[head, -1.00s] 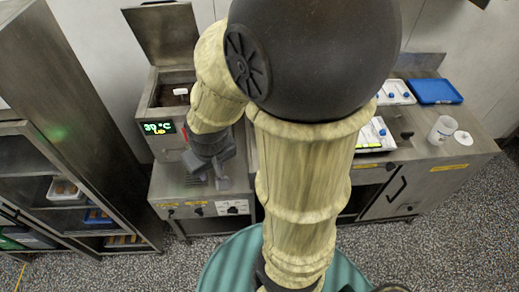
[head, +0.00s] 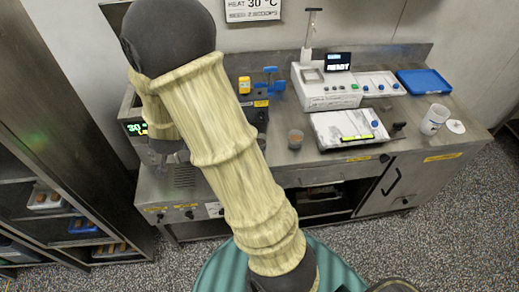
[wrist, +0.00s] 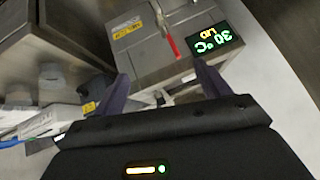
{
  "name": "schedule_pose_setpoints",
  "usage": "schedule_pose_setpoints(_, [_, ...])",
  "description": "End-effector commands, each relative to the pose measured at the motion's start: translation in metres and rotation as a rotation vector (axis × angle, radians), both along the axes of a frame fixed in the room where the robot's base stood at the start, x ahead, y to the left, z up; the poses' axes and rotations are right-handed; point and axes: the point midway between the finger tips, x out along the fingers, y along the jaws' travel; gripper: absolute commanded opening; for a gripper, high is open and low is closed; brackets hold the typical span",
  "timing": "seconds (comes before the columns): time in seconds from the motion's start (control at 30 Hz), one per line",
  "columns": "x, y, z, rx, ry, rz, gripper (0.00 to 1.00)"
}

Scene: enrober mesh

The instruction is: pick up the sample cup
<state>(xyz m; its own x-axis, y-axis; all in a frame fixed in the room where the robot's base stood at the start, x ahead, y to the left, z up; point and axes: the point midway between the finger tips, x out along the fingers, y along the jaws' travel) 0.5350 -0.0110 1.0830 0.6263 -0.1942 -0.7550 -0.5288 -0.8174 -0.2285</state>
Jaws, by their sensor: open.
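Two cups stand on the steel counter, and I cannot tell which is the sample cup. A small clear cup (head: 296,139) with dark contents is near the middle. A larger white cup (head: 434,119) stands upright at the right, with a white round lid (head: 456,126) lying beside it. My gripper (head: 168,153) is at the left by the heated unit, partly hidden by my arm and far from both cups. In the wrist view my gripper (wrist: 164,92) has its fingers apart with nothing held, facing the unit with the 30 °C display (wrist: 215,40).
A white instrument (head: 325,88), a white tray (head: 348,128) and a blue tray (head: 424,82) are on the counter. A yellow and a blue item stand left of the instrument. A steel rack (head: 60,100) is at far left. The counter's front right is mostly clear.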

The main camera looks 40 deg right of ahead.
Motion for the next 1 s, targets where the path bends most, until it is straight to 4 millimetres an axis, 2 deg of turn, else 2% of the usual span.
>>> schedule_pose_setpoints(0.03, [0.011, -0.009, -0.024, -0.021, -0.028, -0.079, 0.76])
schedule_pose_setpoints(0.13, [0.025, -0.032, -0.052, -0.087, -0.096, -0.253, 0.76])
schedule_pose_setpoints(0.23, [0.026, -0.057, -0.082, -0.180, -0.144, -0.425, 0.76])
schedule_pose_setpoints(0.37, [0.009, -0.086, -0.118, -0.347, -0.182, -0.642, 0.76])
schedule_pose_setpoints(0.5, [-0.024, -0.105, -0.148, -0.560, -0.191, -0.841, 0.76])
schedule_pose_setpoints(0.6, [-0.046, -0.110, -0.159, -0.689, -0.186, -0.933, 0.76])
schedule_pose_setpoints(0.7, [-0.059, -0.111, -0.161, -0.763, -0.180, -0.981, 0.76])
schedule_pose_setpoints(1.0, [-0.062, -0.111, -0.159, -0.783, -0.180, -0.994, 0.76])
